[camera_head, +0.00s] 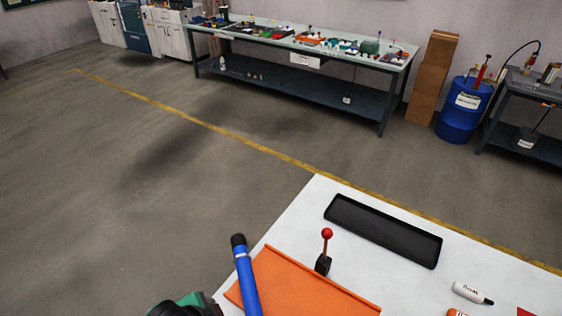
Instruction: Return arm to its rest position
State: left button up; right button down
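Neither of my grippers can be made out in the head view. A blue tube (246,281) with a black end rises at a tilt from the bottom edge, in front of the left part of an orange tray (300,285). Its lower end is cut off, so I cannot tell what supports it. A green and black object (185,305) shows partly at the bottom edge, left of the tube. A small black lever with a red knob (326,233) stands upright at the tray's far edge.
The white table (300,218) also bears an empty black tray (383,230), a white tube (469,292) with a dark tip, and partly cut-off orange and red items at bottom right. A long workbench (300,75), a cardboard box (432,78) and a blue barrel (462,112) stand far back. The floor between is clear.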

pick_arm(q)
jog(key=s+a+f+n+g+y, duration=0.1)
jog(key=s+a+n+y, duration=0.1)
jog(key=s+a+n, duration=0.6)
notch_tip(320, 180, down, 32)
jog(key=n+g+b, duration=0.2)
jog(key=s+a+f, duration=0.1)
jog(key=s+f, duration=0.9)
jog(key=f, duration=0.1)
jog(key=s+a+f, duration=0.2)
jog(key=s+f, duration=0.7)
jog(key=f, duration=0.1)
jog(key=shift+s+a+f+m+g+b, duration=0.25)
jog(key=shift+s+f+m+g+b, duration=0.05)
jog(key=shift+s+f+g+b, duration=0.1)
jog(key=shift+w, duration=0.1)
